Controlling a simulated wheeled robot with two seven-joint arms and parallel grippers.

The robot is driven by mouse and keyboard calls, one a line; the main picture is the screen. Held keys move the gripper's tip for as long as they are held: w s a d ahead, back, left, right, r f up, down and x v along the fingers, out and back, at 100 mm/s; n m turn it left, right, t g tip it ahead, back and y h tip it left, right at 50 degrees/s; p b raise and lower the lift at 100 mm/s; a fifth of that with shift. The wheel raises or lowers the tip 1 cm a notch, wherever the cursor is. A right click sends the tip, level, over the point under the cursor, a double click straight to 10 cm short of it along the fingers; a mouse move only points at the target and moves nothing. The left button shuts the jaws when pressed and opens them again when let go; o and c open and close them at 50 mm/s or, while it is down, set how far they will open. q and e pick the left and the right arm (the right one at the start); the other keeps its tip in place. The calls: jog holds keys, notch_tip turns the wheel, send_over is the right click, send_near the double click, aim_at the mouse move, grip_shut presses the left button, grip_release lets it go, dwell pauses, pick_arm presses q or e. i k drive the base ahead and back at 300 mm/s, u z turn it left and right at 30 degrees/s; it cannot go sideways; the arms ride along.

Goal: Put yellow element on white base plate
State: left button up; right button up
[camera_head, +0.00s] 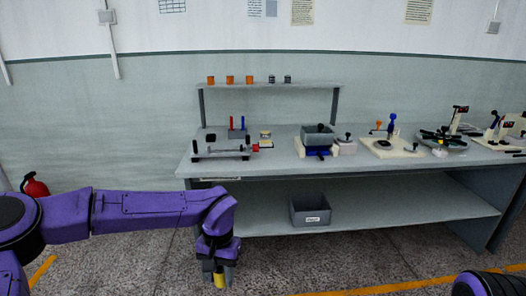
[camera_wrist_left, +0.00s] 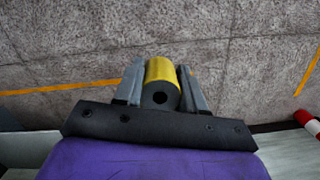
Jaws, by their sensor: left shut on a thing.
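My left gripper (camera_head: 218,270) points down in front of the workbench, over the floor. It is shut on the yellow element (camera_head: 219,281), a short cylinder that hangs below the fingers. In the left wrist view the yellow element (camera_wrist_left: 161,70) sits between both fingers, its dark end with a round hole facing the camera. A white base plate (camera_head: 378,151) lies on the right half of the benchtop, carrying a blue-topped lever, an orange part and a dark round piece. More white plates stand at the far right; I cannot tell which one is meant. My right gripper is not in view.
The grey workbench (camera_head: 280,168) holds a spindle device (camera_head: 222,152) at left and a grey box on a blue and white fixture (camera_head: 317,137). A rear shelf (camera_head: 270,85) carries orange and dark pieces. A grey bin (camera_head: 310,210) stands on the lower shelf.

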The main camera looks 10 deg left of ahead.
aim_at(265, 142)
jog(key=u, duration=0.65)
jog(key=i, duration=1.25)
jog(key=z, duration=0.35)
